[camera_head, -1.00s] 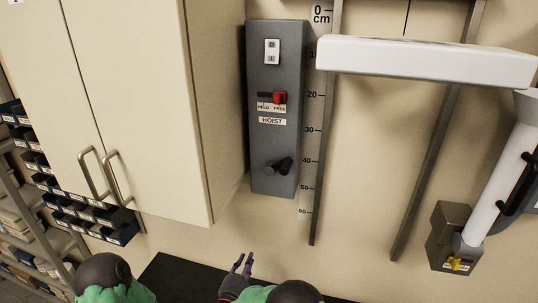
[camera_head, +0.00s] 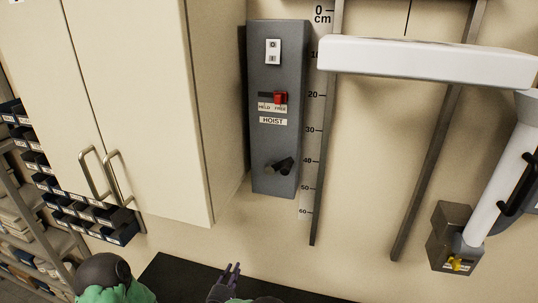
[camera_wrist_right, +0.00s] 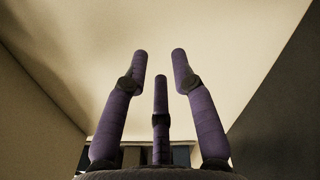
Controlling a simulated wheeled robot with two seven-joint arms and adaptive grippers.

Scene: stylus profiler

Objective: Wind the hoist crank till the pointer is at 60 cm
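The grey hoist box (camera_head: 262,140) hangs on the wall beside the cabinet. Its dark crank (camera_head: 280,167) sits low on the front, with the knob toward the left. The red lever (camera_head: 280,98) is at the right, FREE end of its slot. The centimetre scale (camera_head: 311,145) runs down beside the box, with marks to 60. A white beam (camera_head: 425,62) crosses its upper part near 10; I cannot make out a separate pointer. My right gripper (camera_head: 231,270) is low, below the box and clear of the crank. Its purple fingers (camera_wrist_right: 158,70) are spread and empty. My left gripper is out of view.
A cream cabinet (camera_head: 150,90) with two handles stands left of the box. Shelves with small blue bins (camera_head: 85,215) are at the far left. A dark surface (camera_head: 175,277) lies below. A white tube on a grey bracket (camera_head: 455,237) is at the right.

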